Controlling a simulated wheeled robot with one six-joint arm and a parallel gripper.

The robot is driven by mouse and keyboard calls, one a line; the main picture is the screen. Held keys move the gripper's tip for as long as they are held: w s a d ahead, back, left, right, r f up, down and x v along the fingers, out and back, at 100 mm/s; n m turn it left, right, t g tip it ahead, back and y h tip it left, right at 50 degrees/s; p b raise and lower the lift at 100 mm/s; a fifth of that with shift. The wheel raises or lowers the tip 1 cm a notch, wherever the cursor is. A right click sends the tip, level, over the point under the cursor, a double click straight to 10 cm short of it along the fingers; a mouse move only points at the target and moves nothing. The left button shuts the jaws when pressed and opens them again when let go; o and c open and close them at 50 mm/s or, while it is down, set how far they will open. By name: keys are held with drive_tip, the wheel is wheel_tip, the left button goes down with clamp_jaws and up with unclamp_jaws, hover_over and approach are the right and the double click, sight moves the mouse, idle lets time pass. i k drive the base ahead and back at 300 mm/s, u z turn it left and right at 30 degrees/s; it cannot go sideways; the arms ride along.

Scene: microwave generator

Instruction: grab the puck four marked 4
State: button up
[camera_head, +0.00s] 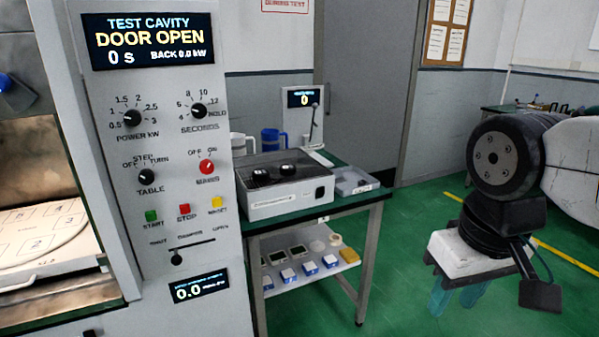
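No puck marked 4 can be made out in the head view. A pale turntable (40,232) with numbered squares lies in the open cavity at the far left; I see no puck on its visible part. A clear-lidded box (288,190) on the green-topped table holds two dark round objects (262,177), whose markings I cannot read. My gripper (457,296) hangs at the right, over the green floor and well apart from the table. Its two bluish fingers point down, stand apart and hold nothing visible.
The control panel (195,255) with knobs and buttons stands at left. The green-topped table (345,203) carries a grey tray (352,181) and a blue mug (272,141). Open floor lies right of the table.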

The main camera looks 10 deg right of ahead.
sight(260, 175)
drive_tip(key=z, duration=0.1)
drive_tip(key=i, duration=1)
drive_tip(key=u, duration=0.05)
